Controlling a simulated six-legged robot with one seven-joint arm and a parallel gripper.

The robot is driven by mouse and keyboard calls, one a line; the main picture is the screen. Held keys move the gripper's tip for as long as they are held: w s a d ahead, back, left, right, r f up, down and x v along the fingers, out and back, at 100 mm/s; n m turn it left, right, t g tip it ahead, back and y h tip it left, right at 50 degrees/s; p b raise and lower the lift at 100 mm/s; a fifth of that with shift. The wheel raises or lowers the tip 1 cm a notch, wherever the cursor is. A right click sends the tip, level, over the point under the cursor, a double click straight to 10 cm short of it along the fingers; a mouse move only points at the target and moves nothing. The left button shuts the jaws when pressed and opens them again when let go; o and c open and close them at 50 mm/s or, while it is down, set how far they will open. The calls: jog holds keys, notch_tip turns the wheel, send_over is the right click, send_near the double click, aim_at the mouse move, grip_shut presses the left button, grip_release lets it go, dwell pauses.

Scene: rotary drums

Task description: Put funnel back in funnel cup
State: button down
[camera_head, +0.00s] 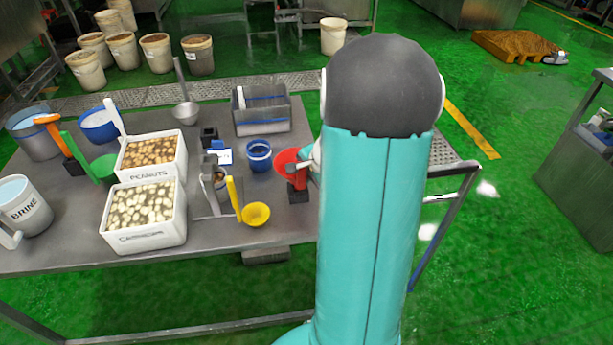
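A red, round-mouthed piece (288,160), which looks like the funnel, is at the right part of the table, just left of my arm. A red upright part stands below it on a small black block (298,195). My gripper (299,168) is at the red piece and seems to touch or overlap it. My arm hides most of the gripper, so its grip is unclear. A dark blue cup (259,161) stands on the table just left of the red piece. It may be the funnel cup; I cannot tell for sure.
A yellow ladle (256,213) lies near the front edge beside a metal stand (207,202). White tubs of peanuts (153,172) and pale pieces (145,238) stand left. A grey bin (262,128) is behind the blue cup. A brine bucket (25,205) stands far left.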

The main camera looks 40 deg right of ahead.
jog(key=shift+f, duration=1.4)
jog(key=c, duration=1.6)
grip_release()
jog(key=shift+r, duration=0.1)
jog(key=v, duration=1.3)
jog(key=shift+s+r, duration=0.2)
jog(key=shift+r, duration=0.05)
jog(key=a+r+n, duration=0.5)
jog(key=a+n, duration=0.1)
jog(key=a, duration=0.6)
jog(key=a+r+n, duration=0.4)
jog(key=a+n, duration=0.3)
jog(key=a, duration=0.5)
jog(key=s+a+n, duration=0.2)
jog(key=s+a+r+n, duration=0.1)
jog(key=s+a+n, duration=0.1)
jog(key=s+a+r+n, duration=0.1)
jog(key=s+a, duration=0.1)
jog(key=a, duration=0.1)
jog(key=shift+s+n, duration=0.35)
jog(key=shift+n, duration=0.05)
